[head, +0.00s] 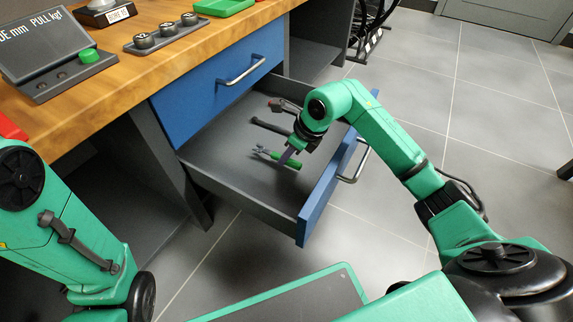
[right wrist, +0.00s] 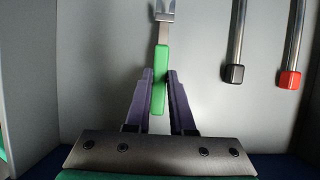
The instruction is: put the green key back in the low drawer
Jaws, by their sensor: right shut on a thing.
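The green key (head: 276,157) has a green handle and a grey forked metal end. It is inside the open low drawer (head: 240,197), over the drawer floor; I cannot tell whether it touches the floor. My right gripper (head: 287,158) reaches down into the drawer and is shut on the green handle. In the right wrist view the key (right wrist: 161,75) stands between the two fingers of the gripper (right wrist: 160,92), its forked end pointing away. My left arm shows at the left edge of the head view, but its gripper is out of view.
Two tools with metal shafts, one with a black end (right wrist: 233,74) and one with a red end (right wrist: 290,79), lie beside the key in the drawer. A closed blue drawer (head: 215,95) is above. The wooden bench top (head: 125,85) holds a display, a grey tray and a green tray.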

